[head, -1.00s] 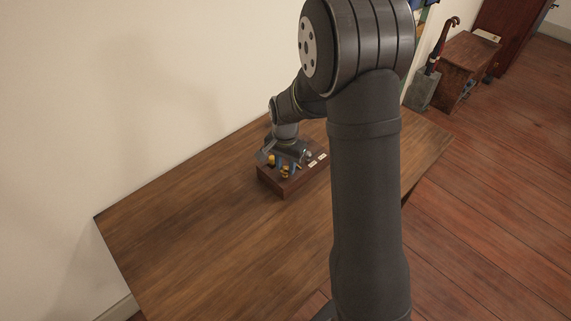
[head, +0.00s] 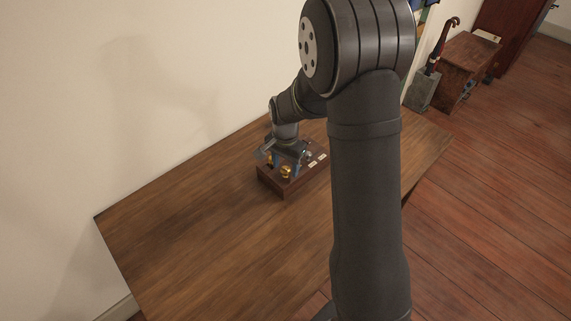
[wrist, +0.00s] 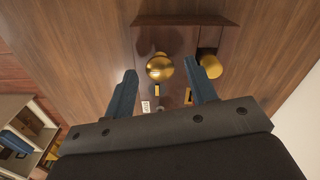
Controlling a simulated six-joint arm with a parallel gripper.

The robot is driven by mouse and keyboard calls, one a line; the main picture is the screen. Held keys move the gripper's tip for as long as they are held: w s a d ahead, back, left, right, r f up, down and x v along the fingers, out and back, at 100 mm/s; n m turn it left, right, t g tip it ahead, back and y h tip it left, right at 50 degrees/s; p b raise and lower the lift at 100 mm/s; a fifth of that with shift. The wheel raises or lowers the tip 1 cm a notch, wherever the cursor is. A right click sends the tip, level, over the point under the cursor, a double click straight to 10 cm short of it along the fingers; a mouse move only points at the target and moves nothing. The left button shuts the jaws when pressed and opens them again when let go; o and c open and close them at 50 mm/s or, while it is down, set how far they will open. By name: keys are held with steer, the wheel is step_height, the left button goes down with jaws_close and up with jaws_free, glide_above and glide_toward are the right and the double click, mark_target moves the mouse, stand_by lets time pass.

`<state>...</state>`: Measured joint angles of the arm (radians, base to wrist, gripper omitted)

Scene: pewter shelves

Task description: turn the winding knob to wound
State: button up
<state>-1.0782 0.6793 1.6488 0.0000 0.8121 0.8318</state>
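A dark wooden box (head: 284,186) with brass knobs and small pale labels sits on the table. In the wrist view one round brass knob (wrist: 160,68) lies between the two blue fingertips of my gripper (wrist: 160,70), with a gap visible on both sides. My gripper is open, right over the box; it also shows in the head view (head: 281,160). A second brass knob (wrist: 211,66) lies just right of the right finger. My gripper body hides the lower part of the box.
The wooden table (head: 200,230) is bare around the box. A plain wall runs behind it. An umbrella stand (head: 422,92) and a wooden chest (head: 463,68) stand on the floor beyond. Shelves (wrist: 25,130) show at the lower left of the wrist view.

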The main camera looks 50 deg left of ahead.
mark_target(285, 169)
steer(key=shift+r, duration=0.1)
step_height(285, 169, up, 17)
steer(key=shift+r, duration=0.15)
stand_by(0.4)
stand_by(0.5)
step_height(285, 169, down, 18)
steer(key=shift+r, duration=0.2)
stand_by(0.3)
steer(key=shift+r, duration=0.15)
